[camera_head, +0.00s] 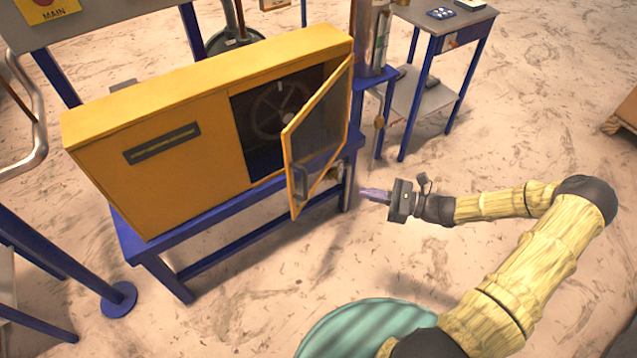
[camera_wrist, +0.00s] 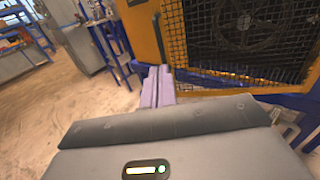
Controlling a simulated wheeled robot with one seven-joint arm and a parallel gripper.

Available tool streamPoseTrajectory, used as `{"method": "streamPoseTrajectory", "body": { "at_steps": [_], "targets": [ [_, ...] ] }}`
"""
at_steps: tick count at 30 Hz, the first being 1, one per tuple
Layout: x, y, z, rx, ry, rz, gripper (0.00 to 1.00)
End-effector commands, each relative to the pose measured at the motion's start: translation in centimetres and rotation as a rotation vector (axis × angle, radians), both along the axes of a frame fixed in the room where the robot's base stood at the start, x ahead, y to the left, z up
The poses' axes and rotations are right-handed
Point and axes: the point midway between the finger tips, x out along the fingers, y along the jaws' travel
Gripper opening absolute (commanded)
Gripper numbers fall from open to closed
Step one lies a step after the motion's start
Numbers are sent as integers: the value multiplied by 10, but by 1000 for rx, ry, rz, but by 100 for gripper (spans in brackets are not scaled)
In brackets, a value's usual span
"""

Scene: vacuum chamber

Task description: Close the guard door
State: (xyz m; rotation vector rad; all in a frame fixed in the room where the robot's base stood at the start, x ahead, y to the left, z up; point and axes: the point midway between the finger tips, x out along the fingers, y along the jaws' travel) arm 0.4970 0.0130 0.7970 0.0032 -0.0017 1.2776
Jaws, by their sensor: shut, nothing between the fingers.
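The guard door (camera_head: 318,137) is a yellow frame with a dark mesh panel, hinged at the right side of the yellow cabinet (camera_head: 180,140). It stands open, swung out toward the front, and the dark opening with a wheel-like fan (camera_head: 278,108) shows behind it. A dark handle (camera_head: 300,181) is near the door's free lower edge. My gripper (camera_head: 364,193) is shut and empty, to the right of the door and apart from it in the head view. In the wrist view, my gripper's purple fingers (camera_wrist: 157,86) are together, with the door's mesh (camera_wrist: 245,35) at upper right.
The cabinet sits on a blue stand (camera_head: 190,225). A small blue-legged table (camera_head: 445,20) stands behind at right, beside a metal cylinder (camera_head: 372,35). A round blue foot (camera_head: 118,299) is at lower left. The floor right of the stand is clear.

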Motion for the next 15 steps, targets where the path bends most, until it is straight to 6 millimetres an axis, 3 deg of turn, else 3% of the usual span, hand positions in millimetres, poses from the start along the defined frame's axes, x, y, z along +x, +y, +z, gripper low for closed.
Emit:
{"method": "streamPoseTrajectory", "body": {
  "at_steps": [8, 15],
  "targets": [
    [3, 12, 0, -1, -1, 3, 0],
    [13, 49, 0, -1, 1, 5, 0]
  ]
}}
